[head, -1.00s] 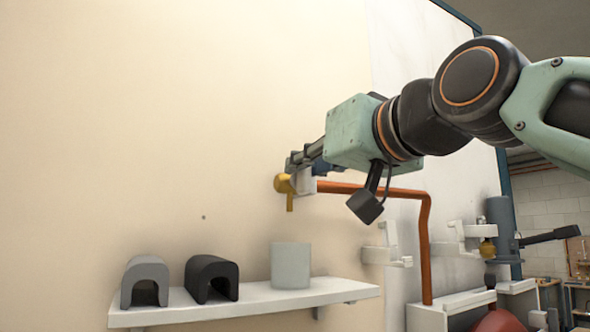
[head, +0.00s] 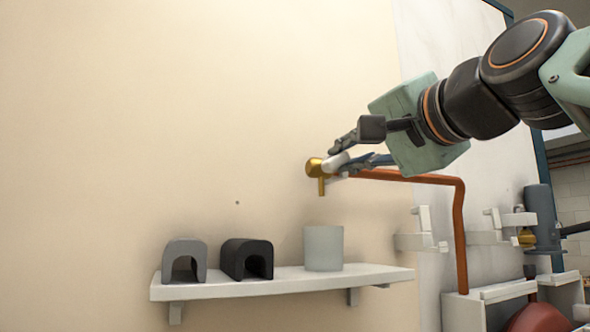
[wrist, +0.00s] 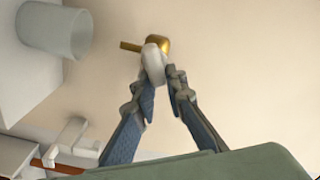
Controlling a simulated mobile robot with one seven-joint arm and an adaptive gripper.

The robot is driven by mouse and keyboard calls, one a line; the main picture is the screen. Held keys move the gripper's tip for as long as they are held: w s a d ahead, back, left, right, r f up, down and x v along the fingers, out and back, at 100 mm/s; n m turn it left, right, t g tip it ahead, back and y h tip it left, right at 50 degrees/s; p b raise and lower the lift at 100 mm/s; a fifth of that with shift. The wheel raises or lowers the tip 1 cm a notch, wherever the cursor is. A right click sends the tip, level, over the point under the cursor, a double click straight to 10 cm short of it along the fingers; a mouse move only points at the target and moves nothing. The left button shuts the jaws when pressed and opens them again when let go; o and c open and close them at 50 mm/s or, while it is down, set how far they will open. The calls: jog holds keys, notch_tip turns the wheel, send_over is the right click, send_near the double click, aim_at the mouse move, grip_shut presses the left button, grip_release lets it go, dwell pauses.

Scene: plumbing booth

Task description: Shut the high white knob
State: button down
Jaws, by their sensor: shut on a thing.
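The high white knob (head: 335,161) sits on a brass tap (head: 314,167) on the wall, above the shelf. The tap's spout points down. In the wrist view the white knob (wrist: 153,62) is between my fingertips, with the brass tap (wrist: 157,43) just beyond it. My gripper (head: 348,161) reaches in from the right and is shut on the knob; its fingers (wrist: 162,80) converge on the knob's near end. The fingers and wrist hide part of the knob and the pipe's start in the head view.
A white shelf (head: 290,281) below holds a grey cup (head: 323,248), a grey arch block (head: 184,261) and a black arch block (head: 247,259). A copper pipe (head: 459,230) runs right, then down. White brackets (head: 420,241) stick out from the wall. The wall at left is clear.

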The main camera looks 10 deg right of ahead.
jog(key=m, duration=0.1)
jog(key=f+m, duration=0.1)
jog(key=m, duration=0.1)
jog(key=shift+w+f, duration=0.15)
jog(key=shift+f+m, duration=0.15)
jog(key=shift+m, duration=1.25)
jog(key=shift+a, duration=0.1)
jog(key=c, duration=1.9)
grip_release()
jog(key=shift+a, duration=0.1)
jog(key=shift+c, duration=0.2)
jog(key=shift+s, duration=0.2)
jog(key=v, duration=1.2)
jog(key=shift+o, duration=0.3)
jog(key=shift+w, duration=0.1)
